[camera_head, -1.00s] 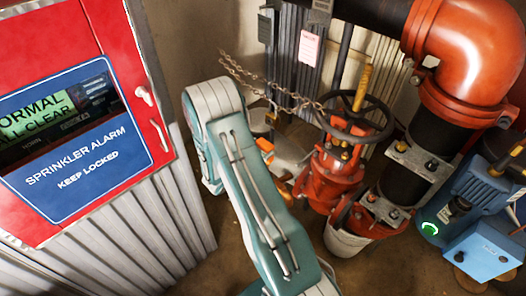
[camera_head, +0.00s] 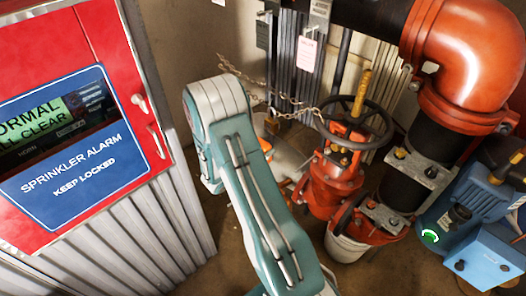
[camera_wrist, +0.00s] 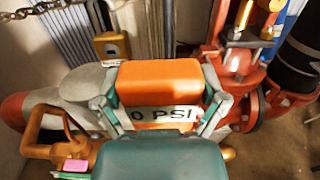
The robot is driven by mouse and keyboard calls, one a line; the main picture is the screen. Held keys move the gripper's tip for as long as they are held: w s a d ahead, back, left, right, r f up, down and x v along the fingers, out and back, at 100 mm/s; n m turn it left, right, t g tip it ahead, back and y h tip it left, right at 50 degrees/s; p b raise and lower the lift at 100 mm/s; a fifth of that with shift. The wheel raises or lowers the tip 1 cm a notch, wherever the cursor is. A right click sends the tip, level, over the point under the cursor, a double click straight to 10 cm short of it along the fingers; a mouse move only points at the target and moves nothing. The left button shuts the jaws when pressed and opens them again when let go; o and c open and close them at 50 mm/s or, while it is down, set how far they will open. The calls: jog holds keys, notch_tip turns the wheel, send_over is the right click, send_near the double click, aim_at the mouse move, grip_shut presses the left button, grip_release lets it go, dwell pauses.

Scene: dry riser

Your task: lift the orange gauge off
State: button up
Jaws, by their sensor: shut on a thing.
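The orange gauge (camera_wrist: 160,82) is a blocky orange piece with a white face reading "0 PSI", seen in the wrist view. My gripper (camera_wrist: 160,100) is shut on it, with one grey-green finger against each side. The gauge's underside is hidden behind my wrist, so I cannot tell whether it still touches anything below. In the head view my arm covers the gripper and most of what it holds; a small orange patch shows beside the arm.
The red valve with its black handwheel (camera_head: 354,122) stands close right of my arm. A chain (camera_head: 268,91) runs to it, and a yellow padlock (camera_wrist: 112,45) hangs behind the gauge. A brass fitting (camera_wrist: 62,140) is at left. The red alarm cabinet (camera_head: 75,120) stands left.

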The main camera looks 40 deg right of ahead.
jog(key=s+a+r, duration=0.6)
jog(key=s+r, duration=0.4)
jog(key=s, duration=0.2)
jog(key=shift+s+a, duration=0.15)
jog(key=shift+a, duration=0.25)
